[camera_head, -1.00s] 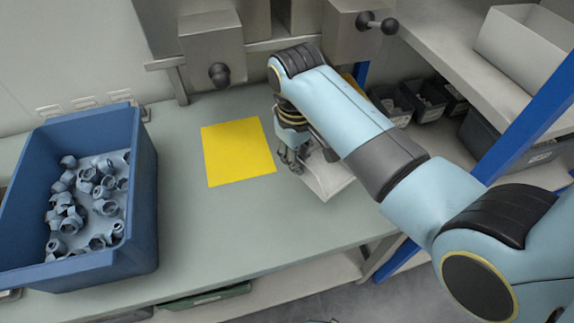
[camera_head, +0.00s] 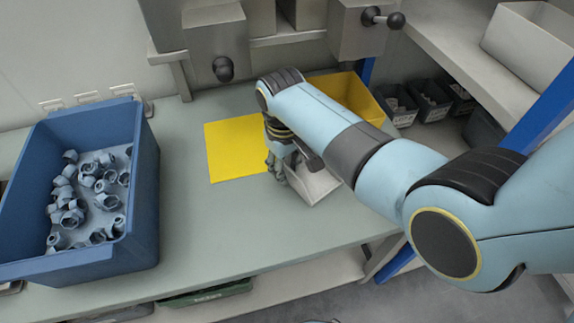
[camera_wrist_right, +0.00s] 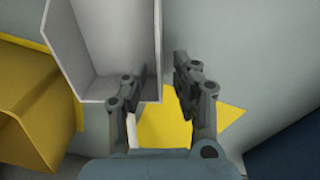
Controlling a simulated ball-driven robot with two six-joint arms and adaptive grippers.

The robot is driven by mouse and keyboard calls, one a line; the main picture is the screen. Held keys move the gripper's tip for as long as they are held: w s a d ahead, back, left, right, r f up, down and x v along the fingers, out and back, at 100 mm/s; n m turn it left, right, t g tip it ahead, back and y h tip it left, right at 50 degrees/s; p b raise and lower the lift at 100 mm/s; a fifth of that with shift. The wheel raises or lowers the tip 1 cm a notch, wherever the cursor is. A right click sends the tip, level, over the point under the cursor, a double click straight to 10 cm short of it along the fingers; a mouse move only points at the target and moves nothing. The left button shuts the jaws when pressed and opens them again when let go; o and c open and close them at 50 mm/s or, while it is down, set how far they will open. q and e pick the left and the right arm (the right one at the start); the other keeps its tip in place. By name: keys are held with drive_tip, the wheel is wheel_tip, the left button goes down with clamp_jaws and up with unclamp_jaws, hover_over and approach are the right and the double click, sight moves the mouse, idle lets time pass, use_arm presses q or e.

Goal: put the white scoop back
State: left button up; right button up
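The white scoop (camera_head: 317,187) is on the worktop just right of the yellow sheet (camera_head: 232,148). In the right wrist view the open-topped white scoop (camera_wrist_right: 108,45) fills the upper left. My right gripper (camera_head: 274,166) is low at the scoop's left side in the head view. In the right wrist view my right gripper (camera_wrist_right: 160,70) has its fingers apart on either side of the scoop's side wall, one over the inside and one outside. A gap shows beside the outer finger. Contact with the inner finger is unclear. My left gripper is not in view.
A blue bin (camera_head: 146,215) with several grey caps (camera_head: 75,195) stands at the left. A yellow bin (camera_head: 365,95) stands behind my right arm. Small dark bins (camera_head: 430,105) and a white box (camera_head: 530,45) are at the right. The worktop's front middle is clear.

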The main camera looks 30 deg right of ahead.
drive_tip(key=shift+r, duration=0.1)
wheel_tip(320, 180, up, 12)
drive_tip(key=p, duration=0.1)
drive_tip(key=shift+a, duration=0.3)
idle(0.6)
